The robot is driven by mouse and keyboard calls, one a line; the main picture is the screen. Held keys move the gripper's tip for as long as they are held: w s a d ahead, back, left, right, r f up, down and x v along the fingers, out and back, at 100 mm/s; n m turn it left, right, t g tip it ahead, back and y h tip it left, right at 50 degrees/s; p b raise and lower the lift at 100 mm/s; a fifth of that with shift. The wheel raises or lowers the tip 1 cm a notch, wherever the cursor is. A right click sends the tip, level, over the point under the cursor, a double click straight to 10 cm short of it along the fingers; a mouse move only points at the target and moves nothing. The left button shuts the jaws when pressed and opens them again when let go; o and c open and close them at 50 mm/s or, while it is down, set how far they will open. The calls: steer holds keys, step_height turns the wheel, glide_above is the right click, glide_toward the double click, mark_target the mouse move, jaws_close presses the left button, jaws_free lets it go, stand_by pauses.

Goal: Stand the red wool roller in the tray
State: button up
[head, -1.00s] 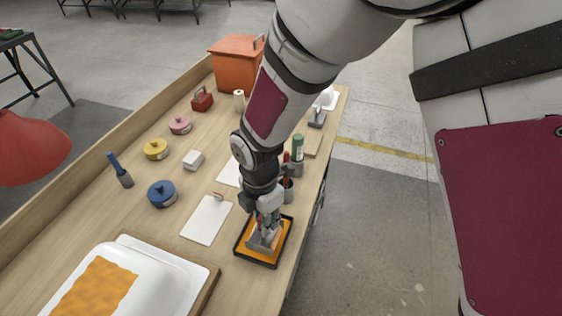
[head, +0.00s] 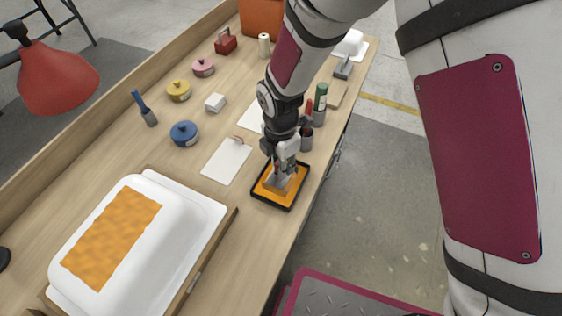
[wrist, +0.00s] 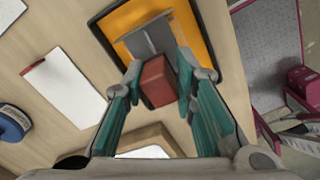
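The tray (head: 288,205) is black-rimmed with an orange bottom and lies at the table's right edge. It also shows at the top of the wrist view (wrist: 207,42). Whether the head touches the tray bottom cannot be told.
Grey cups (head: 306,141) with red and green handles stand close behind my gripper. A white sheet (head: 226,160) lies left of the tray. A white tub shell (head: 150,235) with an orange patch fills the near table. A blue pot (head: 184,133) stands farther left.

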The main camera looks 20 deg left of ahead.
steer(key=shift+o, duration=1.3)
steer(key=shift+r, duration=0.15)
step_height(320, 180, up, 12)
steer(key=b, duration=0.1)
steer(key=shift+s, duration=0.1)
steer(key=w+d+r+m+t, duration=0.1)
steer(key=d+r+m, duration=0.65)
steer(key=d, duration=0.25)
steer(key=d+r+m+t, duration=0.2)
steer(key=d+r+m, duration=0.55)
steer(key=d, duration=0.25)
steer(key=s+d+r+m+t, duration=0.1)
steer(key=s+d+r+m, duration=0.1)
steer(key=s+d+m, duration=0.3)
steer(key=s+d+r+m+t, duration=0.1)
steer(key=s+d+r+m, duration=0.2)
steer(key=s+d+m, duration=0.3)
steer(key=d+m, duration=0.3)
steer(key=shift+s+d+r+m, duration=0.15)
steer(key=shift+d+m, duration=0.05)
steer(key=shift+m, duration=0.1)
